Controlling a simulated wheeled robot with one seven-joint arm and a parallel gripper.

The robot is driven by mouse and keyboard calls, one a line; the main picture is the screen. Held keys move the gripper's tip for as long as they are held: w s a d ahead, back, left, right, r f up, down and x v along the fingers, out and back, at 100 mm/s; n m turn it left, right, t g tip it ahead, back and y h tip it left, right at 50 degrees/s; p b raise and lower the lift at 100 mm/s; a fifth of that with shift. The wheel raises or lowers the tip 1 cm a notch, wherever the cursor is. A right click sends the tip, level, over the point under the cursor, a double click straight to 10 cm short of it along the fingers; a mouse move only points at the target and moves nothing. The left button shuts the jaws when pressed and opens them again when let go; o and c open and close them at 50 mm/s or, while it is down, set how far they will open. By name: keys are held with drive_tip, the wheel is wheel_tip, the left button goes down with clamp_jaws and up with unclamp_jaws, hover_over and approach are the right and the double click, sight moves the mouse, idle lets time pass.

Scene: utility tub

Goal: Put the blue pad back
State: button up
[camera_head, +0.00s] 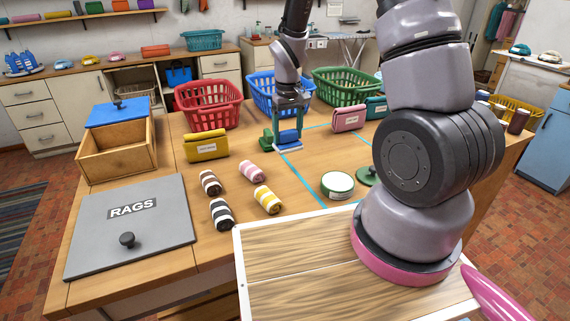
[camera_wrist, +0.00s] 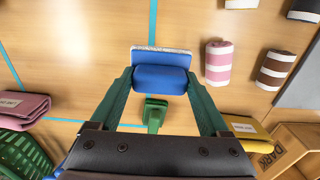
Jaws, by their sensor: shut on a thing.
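The blue pad (camera_head: 289,138) is between the fingers of my gripper (camera_head: 289,128), near the tape-marked area in the middle of the table. In the wrist view the blue pad (camera_wrist: 160,78) has a rounded blue body and a pale speckled far edge. My gripper (camera_wrist: 161,82) is shut on it, one green finger at each end. I cannot tell whether the pad touches the table. A small green block-shaped thing (camera_head: 267,139) is just beside it; it also shows in the wrist view (camera_wrist: 155,114), between the fingers and nearer the palm.
Blue tape (camera_head: 290,166) marks the table. A round tin (camera_head: 338,184) and green knobbed lid (camera_head: 368,176) lie nearer. Several striped rolls (camera_head: 221,213), a yellow pouch (camera_head: 206,147) and an open wooden box (camera_head: 116,160) are left. Red (camera_head: 208,103), blue (camera_head: 262,91) and green (camera_head: 346,87) baskets stand behind.

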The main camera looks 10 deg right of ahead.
wheel_tip(320, 180, down, 8)
drive_tip(key=shift+r, duration=0.1)
idle(0.4)
drive_tip(key=o, duration=1.3)
